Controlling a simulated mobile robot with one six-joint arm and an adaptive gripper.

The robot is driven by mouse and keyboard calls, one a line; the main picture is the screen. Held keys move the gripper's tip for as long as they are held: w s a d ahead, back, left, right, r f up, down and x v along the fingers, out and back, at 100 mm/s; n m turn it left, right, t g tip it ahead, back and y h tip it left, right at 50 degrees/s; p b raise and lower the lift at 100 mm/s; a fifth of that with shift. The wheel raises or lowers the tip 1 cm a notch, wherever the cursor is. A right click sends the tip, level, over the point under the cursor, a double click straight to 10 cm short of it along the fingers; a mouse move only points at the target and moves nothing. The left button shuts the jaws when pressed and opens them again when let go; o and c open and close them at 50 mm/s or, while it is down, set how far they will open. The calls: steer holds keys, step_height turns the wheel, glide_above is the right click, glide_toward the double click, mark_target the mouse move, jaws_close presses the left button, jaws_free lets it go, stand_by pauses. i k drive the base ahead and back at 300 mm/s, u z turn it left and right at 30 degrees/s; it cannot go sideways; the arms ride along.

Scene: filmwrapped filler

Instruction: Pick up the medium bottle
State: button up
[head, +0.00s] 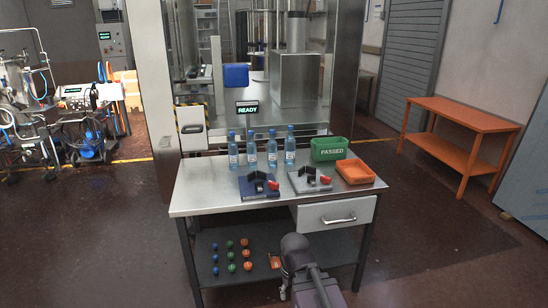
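Several clear bottles with blue caps and white labels stand upright in a row at the back left of the steel table (200,200). From left to right they are a first bottle (233,155), a second bottle (252,154), a third bottle (272,153) and a fourth bottle (290,148). They look close in size, and I cannot tell which is the medium one. My gripper (284,288) is low at the front of the table, below the tabletop and well away from the bottles. My arm largely hides it, and its fingers are not clear.
In front of the bottles are a blue fixture (258,186) and a grey fixture (309,181), each with a red knob. A green "PASSED" bin (329,149) and an orange tray (355,172) stand at the right. Small coloured balls lie on the lower shelf (215,285). A machine stands behind.

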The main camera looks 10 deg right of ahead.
mark_target(272, 144)
steer(key=k, duration=0.9)
steer(key=z, duration=0.65)
steer(key=i, duration=1)
steer(key=z, duration=0.55)
steer(key=i, duration=1.5)
steer(key=u, duration=1)
steer(key=i, duration=0.5)
steer(key=u, duration=0.25)
